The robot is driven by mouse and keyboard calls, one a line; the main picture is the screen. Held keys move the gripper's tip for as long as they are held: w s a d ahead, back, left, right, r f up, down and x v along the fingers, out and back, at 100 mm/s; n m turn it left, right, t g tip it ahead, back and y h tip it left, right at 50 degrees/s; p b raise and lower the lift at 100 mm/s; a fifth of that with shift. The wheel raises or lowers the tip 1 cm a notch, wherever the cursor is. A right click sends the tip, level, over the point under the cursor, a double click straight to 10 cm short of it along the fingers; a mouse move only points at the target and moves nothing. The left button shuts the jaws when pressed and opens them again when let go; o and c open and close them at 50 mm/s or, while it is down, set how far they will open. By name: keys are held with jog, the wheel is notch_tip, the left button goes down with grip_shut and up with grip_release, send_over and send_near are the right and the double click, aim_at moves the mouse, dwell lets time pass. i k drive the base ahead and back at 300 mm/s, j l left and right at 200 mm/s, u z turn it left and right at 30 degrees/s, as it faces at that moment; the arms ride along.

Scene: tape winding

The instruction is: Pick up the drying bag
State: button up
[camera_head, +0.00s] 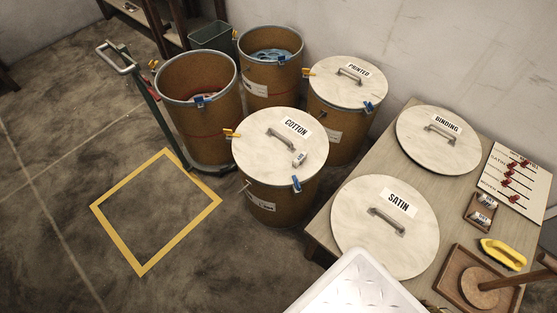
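A small pale sachet (300,158) with a dark mark lies on the round COTTON lid (268,157), beside its handle; it may be a drying bag. Small pale packets (487,200) with dark print lie in a brown tray (468,212) on the table at the right; these may also be drying bags. The print on them is too small to read. My gripper is not in view.
The table (323,229) holds the SATIN lid (368,243), BINDING lid (425,150), a red-marked board (515,183), a yellow tool (503,254) and a wooden stand (480,297). Two open drums (197,130) (268,90) and a PRINTED-lidded drum (335,130) stand behind. Floor inside the yellow square (180,242) is clear.

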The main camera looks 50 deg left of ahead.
aim_at(302, 157)
jog(key=u, duration=1.65)
